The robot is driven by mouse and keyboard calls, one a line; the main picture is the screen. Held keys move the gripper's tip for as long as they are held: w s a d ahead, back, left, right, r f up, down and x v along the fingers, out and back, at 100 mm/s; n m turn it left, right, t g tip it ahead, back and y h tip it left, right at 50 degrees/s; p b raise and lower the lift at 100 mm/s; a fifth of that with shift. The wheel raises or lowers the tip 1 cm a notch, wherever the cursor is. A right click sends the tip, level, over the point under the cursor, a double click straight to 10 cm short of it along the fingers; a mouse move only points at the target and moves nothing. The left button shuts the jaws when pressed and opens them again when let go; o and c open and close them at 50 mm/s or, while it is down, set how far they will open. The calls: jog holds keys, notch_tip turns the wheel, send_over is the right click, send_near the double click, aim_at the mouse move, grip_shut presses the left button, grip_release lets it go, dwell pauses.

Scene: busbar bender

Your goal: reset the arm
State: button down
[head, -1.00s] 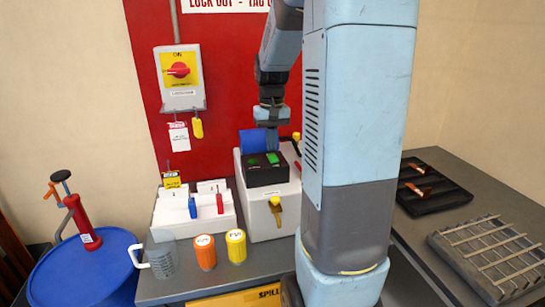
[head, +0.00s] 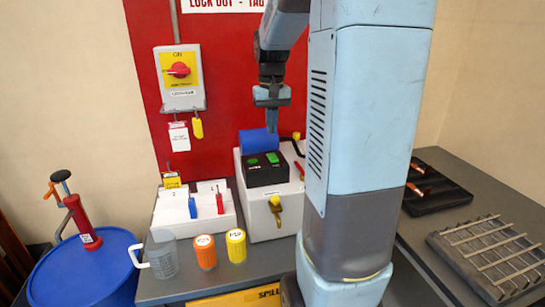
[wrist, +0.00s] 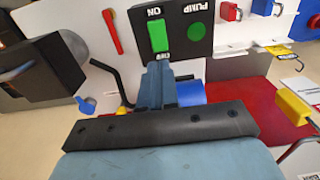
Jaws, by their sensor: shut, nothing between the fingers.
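My arm rises in the middle of the head view and bends over at the top. My gripper (head: 271,122) points down above the white machine (head: 284,212), near the blue cylinder (head: 259,140) and the black pump box (head: 265,169) with its green buttons. In the wrist view my gripper (wrist: 157,72) has its fingers together with nothing between them. The pump box (wrist: 172,25) with ON and OFF labels lies beyond the fingertips, and the blue cylinder (wrist: 191,92) shows behind them.
A red rotary switch (head: 179,70) hangs on the red board. A clear jug (head: 161,254), an orange pot (head: 205,252) and a yellow pot (head: 236,245) stand at the front of the bench. A black tray (head: 437,184) and a slatted rack (head: 490,255) lie right of my arm.

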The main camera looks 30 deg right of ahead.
dwell(0.4)
jog(key=s+a+r+n+t, duration=0.1)
jog(key=s+a+t, duration=0.1)
jog(key=s+a, duration=0.5)
jog(key=s+a+r+n+t, duration=0.2)
jog(key=s+a, duration=0.6)
jog(key=s, duration=0.4)
jog(key=shift+s+r+t, duration=0.2)
jog(key=shift+s+t, duration=0.15)
jog(key=shift+t, duration=0.45)
jog(key=w+d+r+n+g, duration=0.2)
jog(key=w+d+n+g, duration=0.1)
jog(key=w+d+n, duration=0.4)
jog(key=w+d+r+n+g, duration=0.1)
jog(key=w+d+n+g, duration=0.1)
jog(key=w+d+n, duration=0.5)
jog(key=w+n, duration=0.1)
jog(key=w, duration=0.2)
jog(key=shift+w+r+g, duration=0.15)
jog(key=shift+r+g, duration=0.25)
jog(key=shift+w, duration=0.1)
